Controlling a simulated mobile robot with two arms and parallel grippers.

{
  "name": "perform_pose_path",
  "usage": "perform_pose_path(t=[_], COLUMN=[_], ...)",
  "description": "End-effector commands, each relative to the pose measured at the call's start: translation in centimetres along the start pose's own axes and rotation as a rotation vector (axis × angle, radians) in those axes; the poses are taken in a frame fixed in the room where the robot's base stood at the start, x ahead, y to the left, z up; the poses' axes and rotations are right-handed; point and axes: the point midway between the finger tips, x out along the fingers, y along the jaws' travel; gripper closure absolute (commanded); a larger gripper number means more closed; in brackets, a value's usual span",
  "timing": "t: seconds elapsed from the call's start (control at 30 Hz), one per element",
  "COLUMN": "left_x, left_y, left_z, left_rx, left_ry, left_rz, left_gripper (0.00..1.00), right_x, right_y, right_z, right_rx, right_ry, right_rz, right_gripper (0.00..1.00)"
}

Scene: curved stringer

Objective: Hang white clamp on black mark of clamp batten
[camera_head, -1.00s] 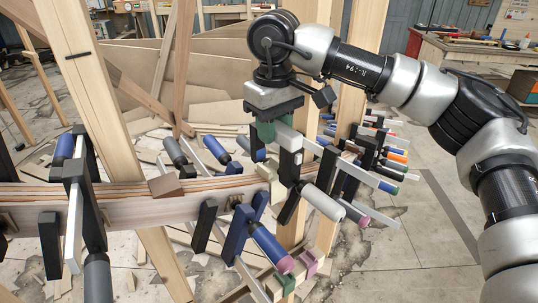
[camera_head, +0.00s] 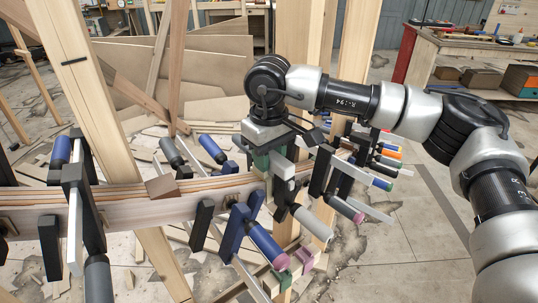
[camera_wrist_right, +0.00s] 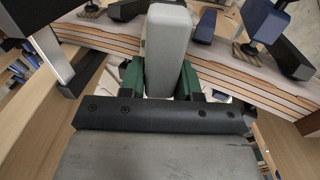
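The white clamp (camera_head: 312,222) has a pale handle, dark jaws and a light grey bar. In the head view it is at the curved laminated piece, handle pointing down right. My right gripper (camera_head: 268,160) is above it, its green fingers on both sides of the bar. In the right wrist view the same bar (camera_wrist_right: 168,50) stands between the green fingers (camera_wrist_right: 160,78). Whether the jaws touch the wood is hidden. A short black mark (camera_head: 75,62) shows on a slanted wooden post (camera_head: 90,100) at upper left; I cannot tell whether this is the clamp batten. My left gripper is out of view.
The curved laminated stringer (camera_head: 130,208) crosses the left half. A blue clamp (camera_head: 265,242) and a dark clamp (camera_head: 75,195) sit along it. Several clamps with coloured handles (camera_head: 388,160) crowd behind my right gripper. A workbench (camera_head: 470,50) stands back right; floor at lower right is clear.

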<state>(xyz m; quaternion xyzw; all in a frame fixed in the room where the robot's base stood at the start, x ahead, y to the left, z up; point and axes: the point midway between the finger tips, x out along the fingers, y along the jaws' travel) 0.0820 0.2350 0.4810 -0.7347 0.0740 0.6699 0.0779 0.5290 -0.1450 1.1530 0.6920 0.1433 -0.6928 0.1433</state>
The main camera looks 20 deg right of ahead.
Motion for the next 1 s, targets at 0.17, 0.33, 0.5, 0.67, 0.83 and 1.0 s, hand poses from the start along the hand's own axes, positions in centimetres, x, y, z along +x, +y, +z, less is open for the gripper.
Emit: perform_pose_path(t=[0.17,0.33,0.5,0.67,0.83,1.0], left_x=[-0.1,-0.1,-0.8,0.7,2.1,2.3], left_y=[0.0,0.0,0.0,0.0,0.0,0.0], left_z=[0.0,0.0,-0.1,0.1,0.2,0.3], left_rx=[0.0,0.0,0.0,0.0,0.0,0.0], left_ry=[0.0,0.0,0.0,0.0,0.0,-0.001], left_rz=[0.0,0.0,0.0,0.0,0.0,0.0], left_gripper=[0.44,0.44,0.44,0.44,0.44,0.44], right_x=[-0.1,-0.1,-0.4,-2.4,-6.2,-9.2], right_y=[0.0,0.0,0.0,0.0,-0.3,-0.3], right_z=[0.0,0.0,0.0,-0.1,-0.1,-0.1], right_rx=[0.0,0.0,0.0,0.0,0.001,0.001], right_ry=[0.0,0.0,0.002,0.007,0.006,0.003], right_rz=[0.0,0.0,0.001,0.0,0.0,0.0], right_gripper=[0.45,0.45,0.45,0.45,0.45,0.45])
